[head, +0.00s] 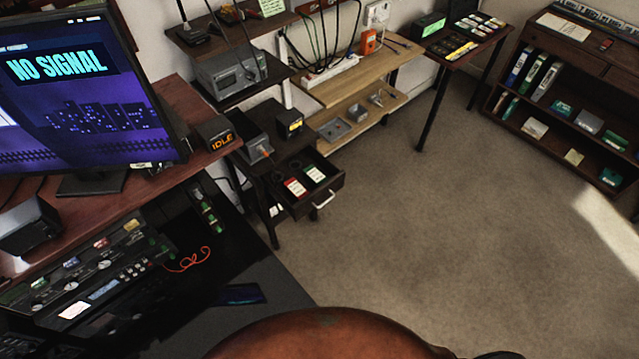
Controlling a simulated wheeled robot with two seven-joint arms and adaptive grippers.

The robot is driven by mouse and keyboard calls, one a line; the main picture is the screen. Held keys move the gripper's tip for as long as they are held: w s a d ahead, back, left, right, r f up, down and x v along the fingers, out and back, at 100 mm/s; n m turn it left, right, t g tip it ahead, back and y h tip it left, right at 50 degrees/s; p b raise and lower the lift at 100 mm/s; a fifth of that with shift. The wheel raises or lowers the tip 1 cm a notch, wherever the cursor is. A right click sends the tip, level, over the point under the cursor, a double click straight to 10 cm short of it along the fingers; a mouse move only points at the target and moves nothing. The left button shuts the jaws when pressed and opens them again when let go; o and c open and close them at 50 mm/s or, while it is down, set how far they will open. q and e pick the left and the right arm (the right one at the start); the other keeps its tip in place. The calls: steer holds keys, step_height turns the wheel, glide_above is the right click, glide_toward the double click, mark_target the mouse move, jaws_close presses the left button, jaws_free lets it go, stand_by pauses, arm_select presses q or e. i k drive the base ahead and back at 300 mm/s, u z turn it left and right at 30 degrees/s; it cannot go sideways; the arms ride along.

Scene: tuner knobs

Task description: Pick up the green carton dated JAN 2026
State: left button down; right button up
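Several small green boxes sit on the dark wooden shelf unit at the right of the head view. One green box (561,108) is on the middle shelf at left, another green box (615,140) is at the right of that shelf, and a third green box (610,178) is on the bottom shelf at right. No date can be read on any of them, so I cannot tell which is marked JAN 2026. Neither of my grippers shows in the head view.
The shelf unit (568,57) also holds binders (518,66) and pale boxes (535,128). Carpet (440,220) lies clear before it. An open drawer (318,199) juts out at centre-left. A desk with a monitor (90,90) stands left. A small dark table (484,40) stands at the back.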

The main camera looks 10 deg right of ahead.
mark_target(312, 174)
steer(key=u, duration=2.4)
steer(key=k, duration=1.25)
steer(key=z, duration=1.9)
steer(key=i, duration=0.5)
steer(key=u, duration=0.05)
